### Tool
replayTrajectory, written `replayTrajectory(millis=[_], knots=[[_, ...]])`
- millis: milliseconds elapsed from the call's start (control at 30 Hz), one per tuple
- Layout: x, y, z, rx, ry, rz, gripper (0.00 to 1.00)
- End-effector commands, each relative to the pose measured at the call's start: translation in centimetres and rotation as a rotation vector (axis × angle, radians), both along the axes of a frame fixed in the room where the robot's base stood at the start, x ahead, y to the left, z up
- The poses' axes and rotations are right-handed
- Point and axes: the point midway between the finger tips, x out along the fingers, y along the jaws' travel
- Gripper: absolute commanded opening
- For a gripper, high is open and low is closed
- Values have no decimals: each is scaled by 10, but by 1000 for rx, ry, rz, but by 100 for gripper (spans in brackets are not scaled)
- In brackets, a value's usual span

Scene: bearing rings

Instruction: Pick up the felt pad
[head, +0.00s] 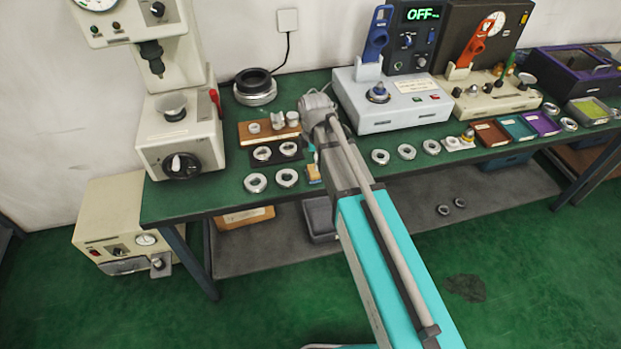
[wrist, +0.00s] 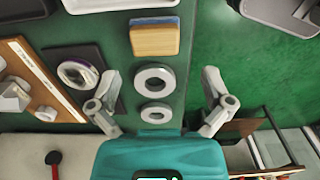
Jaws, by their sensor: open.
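What looks like the felt pad is a small tan block with a blue-grey edge (wrist: 155,39), lying on the green bench near its front edge. In the head view it shows only partly (head: 313,173), beside my arm. My gripper (wrist: 161,76) is open and empty, with its fingers spread wide. In the wrist view the pad lies above the fingertips, apart from them, roughly centred between the fingers. Two metal rings, a larger one (wrist: 153,79) and a nearer one (wrist: 155,113), lie in the span between the fingers. In the head view my arm hides the fingers.
A dark mat (wrist: 88,54) holding rings and a wooden board (wrist: 22,48) with metal parts lie to the left in the wrist view. A white tray (wrist: 95,4) is near the pad. The bench (head: 225,196) drops to the floor at its front edge. A grey console (head: 395,98) stands right.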

Motion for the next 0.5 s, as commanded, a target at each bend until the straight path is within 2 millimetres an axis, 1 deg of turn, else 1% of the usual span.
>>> replayTrajectory(millis=[33, 133, 500], knots=[[0, 0, -6, 0, 0, 0, 100], [0, 0, -9, 0, 0, 0, 100], [0, 0, -9, 0, 0, 0, 100]])
